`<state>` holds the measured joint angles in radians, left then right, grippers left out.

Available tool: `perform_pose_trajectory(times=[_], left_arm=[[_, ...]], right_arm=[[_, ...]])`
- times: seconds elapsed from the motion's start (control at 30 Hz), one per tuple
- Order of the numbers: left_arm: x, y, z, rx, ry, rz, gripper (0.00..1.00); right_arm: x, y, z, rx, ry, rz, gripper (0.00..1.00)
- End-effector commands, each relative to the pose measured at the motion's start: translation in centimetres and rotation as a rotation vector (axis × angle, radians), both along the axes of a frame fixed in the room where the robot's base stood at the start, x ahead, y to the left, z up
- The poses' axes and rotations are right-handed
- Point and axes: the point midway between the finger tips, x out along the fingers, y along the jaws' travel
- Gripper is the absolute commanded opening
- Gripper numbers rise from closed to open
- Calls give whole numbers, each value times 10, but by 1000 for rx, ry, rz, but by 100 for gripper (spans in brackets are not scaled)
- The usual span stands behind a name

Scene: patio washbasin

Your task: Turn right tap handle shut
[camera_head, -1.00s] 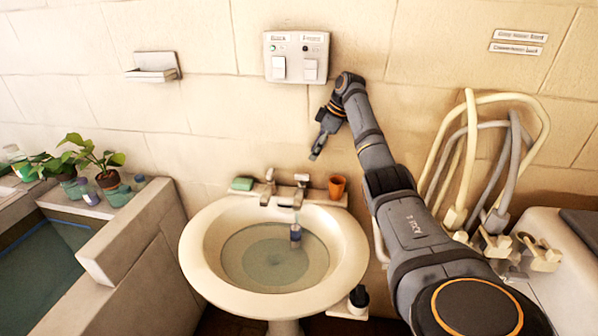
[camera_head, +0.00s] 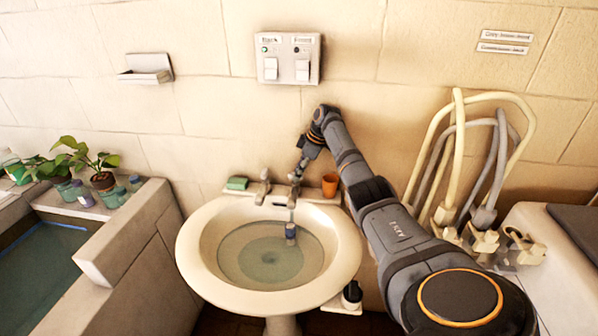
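The washbasin (camera_head: 190,240) stands against the wall with water (camera_head: 262,270) in its bowl. The left tap (camera_head: 262,190) is on its back ledge. The right tap (camera_head: 291,200) is beside it, and its handle is largely hidden by my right gripper. My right gripper (camera_head: 296,177) points down at the top of the right tap, at or very close to the handle; contact is not clear. It is seen narrow, so its opening cannot be told. A small dark blue cylinder (camera_head: 291,231) is in the bowl below the right tap. My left gripper is not in view.
An orange cup (camera_head: 330,185) stands close to the right of the right tap. A green sponge (camera_head: 237,184) lies at the left of the ledge. A switch panel (camera_head: 288,59) is on the wall above. Cream and grey hoses (camera_head: 463,150) hang at the right.

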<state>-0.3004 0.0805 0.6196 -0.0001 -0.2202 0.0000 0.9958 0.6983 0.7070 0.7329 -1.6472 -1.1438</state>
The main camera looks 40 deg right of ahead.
Motion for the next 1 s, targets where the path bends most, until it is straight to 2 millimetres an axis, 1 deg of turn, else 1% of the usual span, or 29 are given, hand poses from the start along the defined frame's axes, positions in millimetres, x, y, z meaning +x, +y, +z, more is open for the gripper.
perform_pose_trajectory(times=[0.03,0.13,0.17,0.37,0.57,0.77,1.0], left_arm=[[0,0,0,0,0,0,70],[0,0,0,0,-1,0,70],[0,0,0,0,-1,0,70],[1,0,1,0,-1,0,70],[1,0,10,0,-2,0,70],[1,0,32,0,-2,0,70],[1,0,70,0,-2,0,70]], right_arm=[[0,0,0,0,0,0,16],[0,0,0,0,0,0,2],[0,0,0,0,0,0,0],[0,0,1,0,0,-1,0],[-1,0,3,-2,1,-38,0],[-2,1,6,-2,1,-150,0],[-3,4,9,-1,0,-362,0]])
